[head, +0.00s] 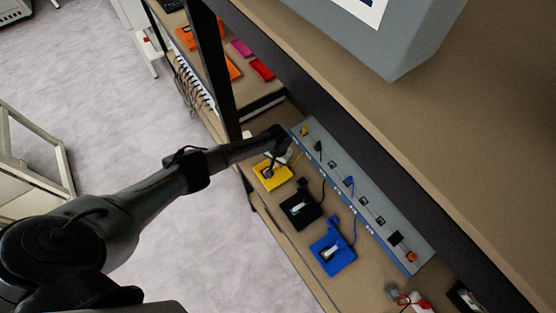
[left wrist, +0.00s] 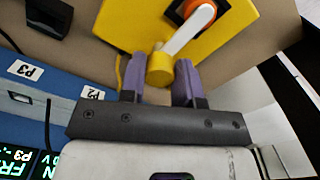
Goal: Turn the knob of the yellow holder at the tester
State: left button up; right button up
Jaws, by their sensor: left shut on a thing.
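The yellow holder (head: 268,181) lies on the bench at the upper end of a row of three holders, beside the long grey-blue tester (head: 345,180). In the left wrist view the yellow holder (left wrist: 140,22) shows a white lever (left wrist: 188,30) on an orange and dark round base. A round yellow knob (left wrist: 160,68) sits at the holder's edge. My left gripper (left wrist: 161,84) has its two purple fingers on either side of this knob and is shut on it. In the head view my left gripper (head: 277,150) partly hides the holder's far edge. My right gripper is not in view.
A black holder (head: 300,218) and a blue holder (head: 332,264) follow along the bench, with cables to the tester. A dark post (head: 222,85) stands close to my left forearm. A shelf (head: 440,130) overhangs the tester on the right.

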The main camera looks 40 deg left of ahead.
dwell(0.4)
pick_arm(q)
jog(key=o, duration=0.9)
jog(key=shift+o, duration=0.2)
jog(key=shift+r, duration=0.15)
jog(key=shift+r, duration=0.35)
notch_tip(320, 180, up, 13)
jog(key=p, duration=0.2)
